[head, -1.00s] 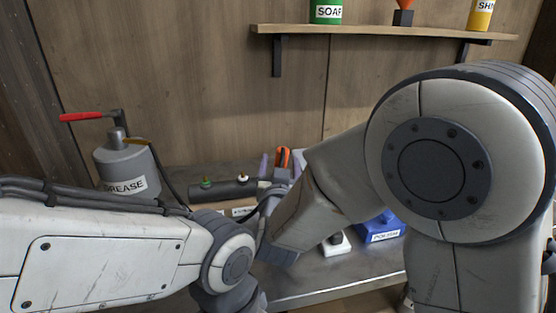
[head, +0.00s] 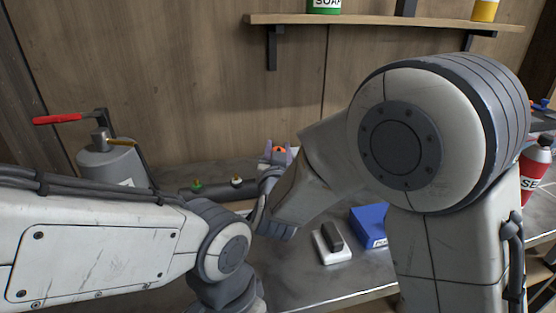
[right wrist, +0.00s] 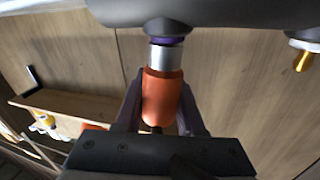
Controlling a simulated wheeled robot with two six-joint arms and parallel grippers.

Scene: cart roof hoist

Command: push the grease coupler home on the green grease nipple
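The orange grease coupler (right wrist: 162,97) with a silver collar is clamped between the fingers of my right gripper (right wrist: 160,110). In the right wrist view its collar end meets a purple-ringed nipple (right wrist: 166,41) on the dark bar, whose tip is hidden; how deeply it is seated I cannot tell. In the head view the right gripper (head: 278,155) shows the orange top between its fingers, at the bar's right end. The green nipple (head: 197,184) stands uncovered farther left on the dark bar (head: 215,190). My left gripper is out of view.
A pale-ringed nipple (head: 237,182) stands between the green one and my right gripper. A grey grease drum (head: 115,165) with a red lever stands left.

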